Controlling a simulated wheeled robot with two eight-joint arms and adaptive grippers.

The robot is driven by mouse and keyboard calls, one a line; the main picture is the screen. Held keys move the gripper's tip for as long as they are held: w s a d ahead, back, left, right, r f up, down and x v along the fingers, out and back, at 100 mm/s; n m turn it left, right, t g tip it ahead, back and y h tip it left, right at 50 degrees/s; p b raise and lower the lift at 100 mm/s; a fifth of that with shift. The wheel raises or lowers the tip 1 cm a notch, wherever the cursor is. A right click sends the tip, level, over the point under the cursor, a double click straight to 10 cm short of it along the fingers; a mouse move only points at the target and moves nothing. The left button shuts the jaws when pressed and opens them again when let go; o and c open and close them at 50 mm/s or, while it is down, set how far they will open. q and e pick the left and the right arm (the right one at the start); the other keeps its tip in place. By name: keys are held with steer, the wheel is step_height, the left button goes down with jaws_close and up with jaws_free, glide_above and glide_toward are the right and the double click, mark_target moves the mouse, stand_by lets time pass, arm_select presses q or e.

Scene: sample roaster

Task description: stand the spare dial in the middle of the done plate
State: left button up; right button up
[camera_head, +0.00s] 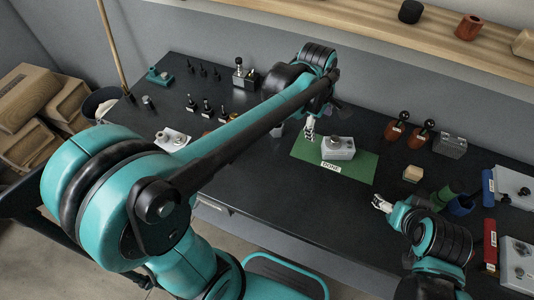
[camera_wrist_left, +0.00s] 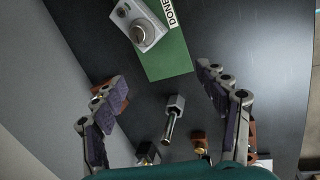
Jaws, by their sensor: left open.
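The done plate (camera_head: 362,168) is a flat green mat labelled DONE; its green corner also shows in the left wrist view (camera_wrist_left: 172,62). A light grey box (camera_head: 343,153) with a round metal dial (camera_wrist_left: 139,33) stands on it. I cannot tell which piece is the spare dial. A hex-headed metal piece with a shaft (camera_wrist_left: 174,112) is between and beyond my left fingers in the left wrist view, apart from both. My left gripper (camera_head: 309,129) is open and empty above the table by the plate's left edge. My right gripper (camera_head: 381,203) is right of the plate; its opening is unclear.

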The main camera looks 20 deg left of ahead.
arm_select(q)
steer(key=s+a+m+t, duration=0.2)
steer(key=s+a+m, duration=0.3)
steer(key=s+m, duration=0.3)
steer(key=s+a+f+m+t+y, duration=0.1)
steer(key=s+a+m+t, duration=0.1)
steer(key=s+a+m, duration=0.3)
steer(key=shift+s+f+m+t, duration=0.3)
steer(key=shift+s+m, duration=1.2)
